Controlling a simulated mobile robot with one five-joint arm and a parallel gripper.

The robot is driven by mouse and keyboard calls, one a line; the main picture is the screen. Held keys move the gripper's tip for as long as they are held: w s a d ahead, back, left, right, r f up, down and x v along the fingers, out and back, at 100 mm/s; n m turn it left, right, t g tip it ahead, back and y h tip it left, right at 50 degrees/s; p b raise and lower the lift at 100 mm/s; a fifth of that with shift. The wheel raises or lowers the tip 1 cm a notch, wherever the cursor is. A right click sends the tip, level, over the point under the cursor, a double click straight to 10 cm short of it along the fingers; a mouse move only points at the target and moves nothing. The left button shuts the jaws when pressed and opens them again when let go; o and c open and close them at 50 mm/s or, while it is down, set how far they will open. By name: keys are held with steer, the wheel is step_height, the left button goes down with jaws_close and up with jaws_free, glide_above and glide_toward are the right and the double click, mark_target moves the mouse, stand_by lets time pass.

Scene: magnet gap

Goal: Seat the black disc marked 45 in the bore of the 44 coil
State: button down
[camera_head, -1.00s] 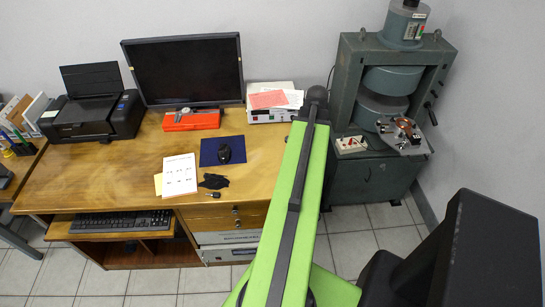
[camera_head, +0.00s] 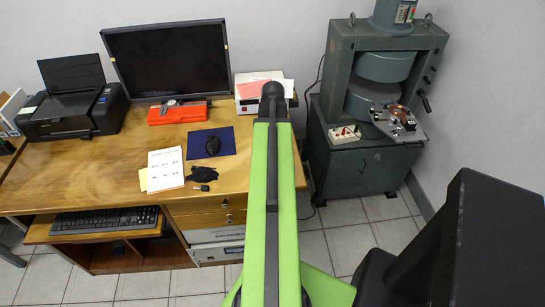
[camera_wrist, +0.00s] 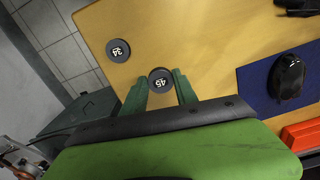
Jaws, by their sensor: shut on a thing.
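The black disc marked 45 (camera_wrist: 161,80) is between the two green fingers of my gripper (camera_wrist: 160,77) in the wrist view. The gripper is shut on it, with the wooden desk behind. I cannot tell how high the disc is above the desk. In the head view my arm hides the gripper and the disc. A reddish-brown part (camera_head: 396,111), which may be the coil, sits on a grey plate at the front of the green magnet (camera_head: 377,67) on the right. Its bore and any 44 mark are too small to make out.
Another dark disc, marked 34 (camera_wrist: 118,50), lies on the wooden desk (camera_head: 80,175). A blue mat (camera_head: 226,140) with a mouse, an orange case (camera_head: 165,117) and a monitor (camera_head: 168,60) are left of my arm. A small switch box (camera_head: 345,134) stands beside the magnet.

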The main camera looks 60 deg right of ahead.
steer(key=shift+f+b, duration=1.7)
steer(key=shift+f, duration=0.35)
steer(key=c, duration=1)
jaws_free()
steer(key=shift+r, duration=0.1)
steer(key=shift+o, duration=0.2)
step_height(320, 180, up, 12)
steer(key=p, duration=1.2)
steer(key=shift+r+p, duration=0.2)
steer(key=shift+p, duration=0.1)
steer(key=shift+f, duration=0.1)
